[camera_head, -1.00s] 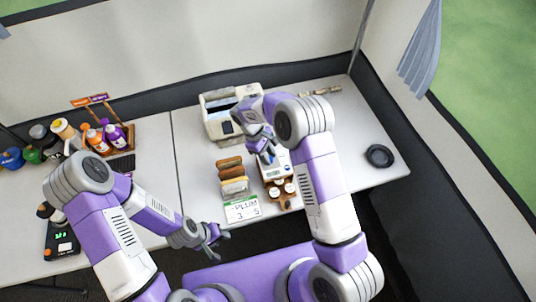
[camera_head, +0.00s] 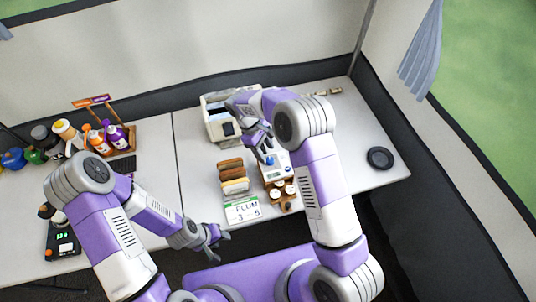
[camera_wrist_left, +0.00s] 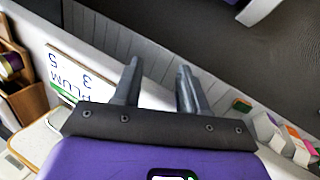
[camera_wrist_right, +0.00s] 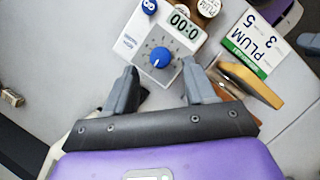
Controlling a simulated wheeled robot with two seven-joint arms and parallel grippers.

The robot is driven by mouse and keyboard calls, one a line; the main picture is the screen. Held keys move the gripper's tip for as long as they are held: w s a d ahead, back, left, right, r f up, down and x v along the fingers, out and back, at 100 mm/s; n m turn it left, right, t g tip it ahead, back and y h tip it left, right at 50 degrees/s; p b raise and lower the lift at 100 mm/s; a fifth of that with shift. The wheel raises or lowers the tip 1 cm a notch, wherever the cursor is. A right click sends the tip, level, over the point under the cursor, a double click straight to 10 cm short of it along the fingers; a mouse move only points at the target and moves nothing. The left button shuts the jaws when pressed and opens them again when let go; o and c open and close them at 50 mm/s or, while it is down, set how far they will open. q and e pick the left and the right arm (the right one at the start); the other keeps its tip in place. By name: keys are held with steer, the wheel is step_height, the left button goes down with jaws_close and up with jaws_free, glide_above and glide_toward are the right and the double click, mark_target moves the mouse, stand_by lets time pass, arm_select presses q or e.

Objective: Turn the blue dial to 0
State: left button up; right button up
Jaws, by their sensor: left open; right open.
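The blue dial (camera_wrist_right: 160,57) sits on the face of a white device (camera_wrist_right: 143,40) in the right wrist view, with marks around it. The device's display (camera_wrist_right: 184,24) reads 0:00, upside down in that view. A smaller blue knob (camera_wrist_right: 149,6) shows at the device's corner. My right gripper (camera_wrist_right: 160,75) is open, its fingertips either side of and just short of the dial; I cannot tell whether they touch it. In the head view the right gripper (camera_head: 263,152) hangs over the device (camera_head: 278,165). My left gripper (camera_head: 222,238) is open and empty, also in the left wrist view (camera_wrist_left: 158,68).
A sign reading PLUM 3 5 (camera_head: 242,209) stands at the table's front edge beside several upright slices (camera_head: 232,175). Small jars (camera_head: 282,190) stand in front of the device.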

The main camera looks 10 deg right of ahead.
steer(key=shift+v, duration=1.8)
